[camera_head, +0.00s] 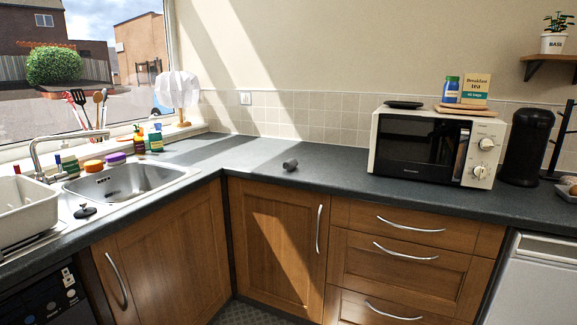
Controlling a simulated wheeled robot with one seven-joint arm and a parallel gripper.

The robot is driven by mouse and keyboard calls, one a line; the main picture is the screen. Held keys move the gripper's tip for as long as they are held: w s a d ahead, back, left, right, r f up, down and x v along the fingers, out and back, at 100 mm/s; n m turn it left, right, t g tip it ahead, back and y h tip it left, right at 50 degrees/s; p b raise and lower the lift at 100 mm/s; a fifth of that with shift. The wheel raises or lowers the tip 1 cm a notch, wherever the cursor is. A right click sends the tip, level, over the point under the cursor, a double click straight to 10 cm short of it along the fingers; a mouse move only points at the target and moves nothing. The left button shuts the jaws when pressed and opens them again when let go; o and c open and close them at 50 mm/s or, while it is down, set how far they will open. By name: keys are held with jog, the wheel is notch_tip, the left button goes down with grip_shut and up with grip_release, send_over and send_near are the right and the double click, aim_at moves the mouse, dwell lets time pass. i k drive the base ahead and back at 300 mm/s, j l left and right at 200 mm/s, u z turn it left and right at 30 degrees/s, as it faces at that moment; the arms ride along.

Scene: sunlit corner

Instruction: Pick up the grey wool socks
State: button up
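A small dark grey rolled bundle, which looks like the grey wool socks (290,164), lies on the dark worktop (245,160) near the corner, left of the microwave. It is too small to make out the knit. Nothing touches it. My gripper is not in view.
A microwave (420,149) with a board, box and jar on top stands to the right, beside a black coffee machine (526,146). A sink (125,182) with bottles and sponges behind it is at left. The worktop around the bundle is clear. Wooden cupboards (275,235) stand below.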

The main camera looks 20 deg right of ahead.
aim_at(290, 164)
jog(key=i+l+z, duration=0.2)
jog(key=i, duration=0.9)
jog(key=i+z, duration=0.2)
jog(key=i, duration=0.85)
